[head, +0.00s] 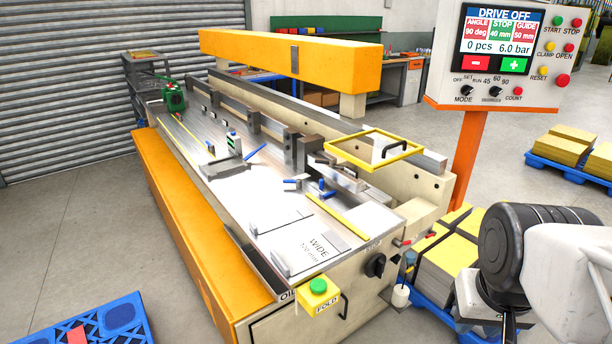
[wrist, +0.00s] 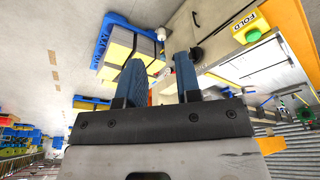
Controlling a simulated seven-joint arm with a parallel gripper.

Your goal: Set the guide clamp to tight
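Several small blue levers stand on the press table; the pictures do not label which one is the guide clamp. One blue lever (head: 292,182) lies roughly level near the middle of the table. Another blue lever (head: 327,190) stands just right of it, close to the yellow scale strip (head: 338,215). A third blue lever (head: 255,151) angles up beside a grey block farther back. My gripper (wrist: 158,75) shows two blue fingers held apart with nothing between them. It is away from the levers. In the head view my arm is at the lower right and its fingers cannot be made out.
A control panel (head: 507,50) reads DRIVE OFF. A yellow frame (head: 374,136) rises over the table's right side. A green FOLD button (head: 318,286) and a black knob (head: 376,265) are at the near end. A white pot (head: 400,296) and stacked sheets (head: 448,262) stand near my arm.

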